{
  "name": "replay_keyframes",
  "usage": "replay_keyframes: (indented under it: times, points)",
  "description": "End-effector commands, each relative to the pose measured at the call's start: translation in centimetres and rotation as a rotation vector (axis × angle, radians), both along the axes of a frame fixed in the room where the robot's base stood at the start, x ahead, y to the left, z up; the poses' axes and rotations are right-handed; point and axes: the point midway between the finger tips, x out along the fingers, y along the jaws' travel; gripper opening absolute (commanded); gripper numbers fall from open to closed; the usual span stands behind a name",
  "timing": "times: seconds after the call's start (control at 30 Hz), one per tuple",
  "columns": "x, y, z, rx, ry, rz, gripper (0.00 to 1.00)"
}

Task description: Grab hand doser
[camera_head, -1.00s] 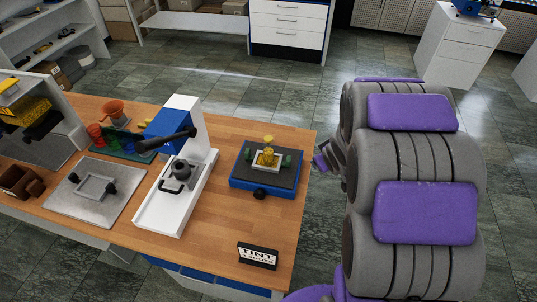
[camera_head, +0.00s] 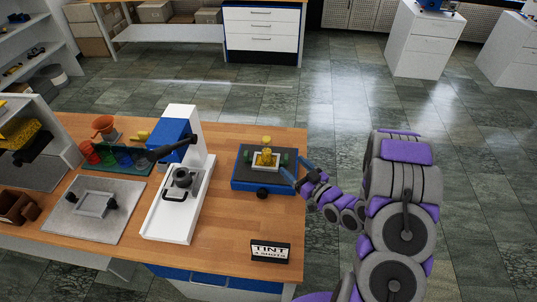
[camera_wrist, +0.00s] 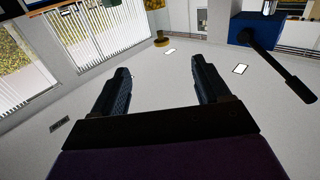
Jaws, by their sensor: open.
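A small yellow piece with a knob on top (camera_head: 266,156), which I take to be the hand doser, stands upright in a light square frame on the dark top of a blue platform (camera_head: 263,185).
A white and blue press with a black lever (camera_head: 178,150) stands left of the platform. It also shows in the wrist view (camera_wrist: 256,30). A "TINT" sign (camera_head: 270,251) stands at the table's front. A metal plate (camera_head: 70,219) and coloured cups (camera_head: 105,153) are further left.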

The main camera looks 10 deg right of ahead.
Motion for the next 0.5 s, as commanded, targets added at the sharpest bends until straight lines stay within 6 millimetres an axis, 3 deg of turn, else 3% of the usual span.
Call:
replay_keyframes:
  times: [0.5]
  points:
    - [7.2, 4.0, 0.0, -0.002, 0.000, 0.005, 0.76]
